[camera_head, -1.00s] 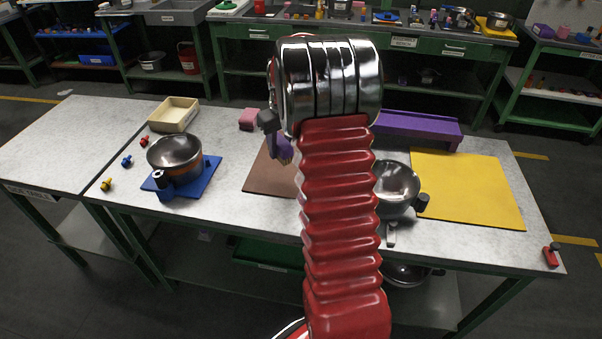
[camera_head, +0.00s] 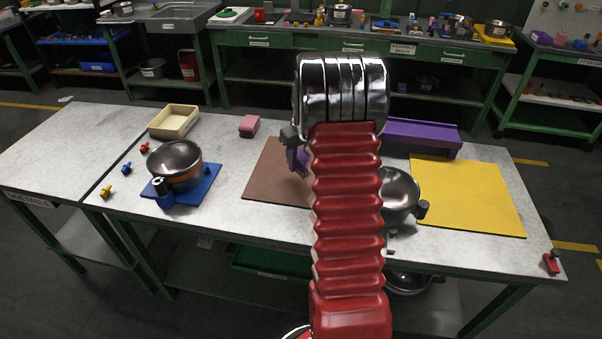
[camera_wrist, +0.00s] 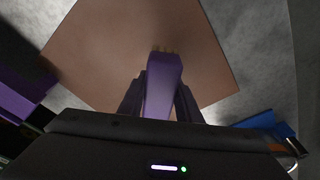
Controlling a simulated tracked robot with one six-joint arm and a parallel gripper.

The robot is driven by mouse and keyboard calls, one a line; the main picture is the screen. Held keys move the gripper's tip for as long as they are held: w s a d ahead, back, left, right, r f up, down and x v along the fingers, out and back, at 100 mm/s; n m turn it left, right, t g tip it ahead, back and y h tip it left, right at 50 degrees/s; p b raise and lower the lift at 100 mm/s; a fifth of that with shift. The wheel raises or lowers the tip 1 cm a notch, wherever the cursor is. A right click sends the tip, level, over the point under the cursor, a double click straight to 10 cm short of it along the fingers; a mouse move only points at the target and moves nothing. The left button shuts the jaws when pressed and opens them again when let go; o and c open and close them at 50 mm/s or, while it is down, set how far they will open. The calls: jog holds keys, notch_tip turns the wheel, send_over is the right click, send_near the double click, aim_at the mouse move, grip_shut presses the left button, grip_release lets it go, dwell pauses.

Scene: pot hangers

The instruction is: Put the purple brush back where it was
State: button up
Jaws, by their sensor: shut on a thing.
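My gripper (camera_wrist: 160,100) is shut on the purple brush (camera_wrist: 163,78), which points away from the wrist in the wrist view, with tan bristles at its far end. The brush (camera_head: 297,157) also shows in the head view, just left of my arm and over the brown mat (camera_head: 268,180). The brown mat (camera_wrist: 120,35) lies below the brush in the wrist view. I cannot tell whether the brush touches the mat. The fingers are mostly hidden behind my arm in the head view. A purple bench-like holder (camera_head: 425,138) stands at the back of the table, right of my arm.
A steel pot (camera_head: 175,160) sits on a blue stand at the left. Another pot (camera_head: 398,190) stands right of my arm, beside a yellow mat (camera_head: 465,192). A pink block (camera_head: 249,126) and a cream tray (camera_head: 174,121) are at the back. Small colored pegs lie at left.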

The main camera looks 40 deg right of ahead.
aim_at(299, 181)
jog(key=shift+f, duration=0.7)
jog(key=shift+f, duration=1.85)
jog(key=o, duration=1.2)
jog(key=shift+f, duration=0.1)
jog(key=r, duration=0.4)
jog(key=s+r, duration=0.1)
jog(key=r, duration=0.6)
jog(key=shift+s+a+r, duration=0.1)
jog(key=shift+s+r, duration=0.25)
jog(key=shift+r, duration=0.2)
